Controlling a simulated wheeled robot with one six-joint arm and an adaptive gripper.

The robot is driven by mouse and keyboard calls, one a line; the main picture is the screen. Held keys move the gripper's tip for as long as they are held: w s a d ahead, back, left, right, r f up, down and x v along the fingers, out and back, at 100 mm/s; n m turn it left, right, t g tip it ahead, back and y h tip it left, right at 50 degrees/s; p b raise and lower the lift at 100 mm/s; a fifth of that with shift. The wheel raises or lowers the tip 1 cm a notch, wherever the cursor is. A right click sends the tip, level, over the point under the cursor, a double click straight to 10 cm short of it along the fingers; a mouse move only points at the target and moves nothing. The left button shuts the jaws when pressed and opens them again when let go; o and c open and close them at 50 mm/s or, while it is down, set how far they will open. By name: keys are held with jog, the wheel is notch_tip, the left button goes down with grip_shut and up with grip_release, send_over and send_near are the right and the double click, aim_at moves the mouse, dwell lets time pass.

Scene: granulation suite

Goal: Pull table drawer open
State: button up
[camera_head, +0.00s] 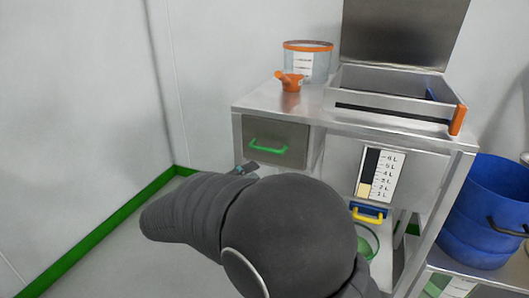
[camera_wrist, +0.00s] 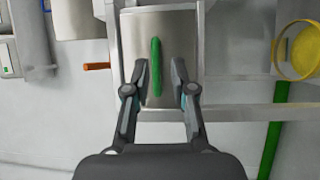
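The table (camera_head: 345,122) is a steel bench with a grey drawer (camera_head: 292,133) under its top at the left. The drawer front looks about flush with the table. A green bar handle (camera_head: 268,148) runs across the drawer front. In the wrist view the green handle (camera_wrist: 156,75) stands upright on the drawer front (camera_wrist: 184,40). My gripper (camera_wrist: 159,66) is open, with one finger on each side of the handle in the picture and gaps to both. I cannot tell whether the fingertips reach the handle's depth. In the head view my gripper (camera_head: 246,168) is mostly hidden behind my arm, just below the drawer.
On the table stand a clear tub with an orange rim (camera_head: 307,62), an orange scoop-like piece (camera_head: 290,81) and an open steel box (camera_head: 385,92). A blue bin (camera_head: 485,215) stands at the right. The floor left of the table is clear up to the wall.

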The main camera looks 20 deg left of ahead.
jog(key=t+y, duration=0.1)
jog(key=t, duration=0.1)
send_near(264, 148)
jog(key=shift+n, duration=0.4)
jog(key=x, duration=0.7)
jog(key=p+x, duration=0.1)
jog(key=x, duration=0.2)
jog(key=shift+w+a+f, duration=0.1)
jog(key=shift+w+f, duration=0.15)
jog(key=shift+w, duration=0.05)
grip_shut()
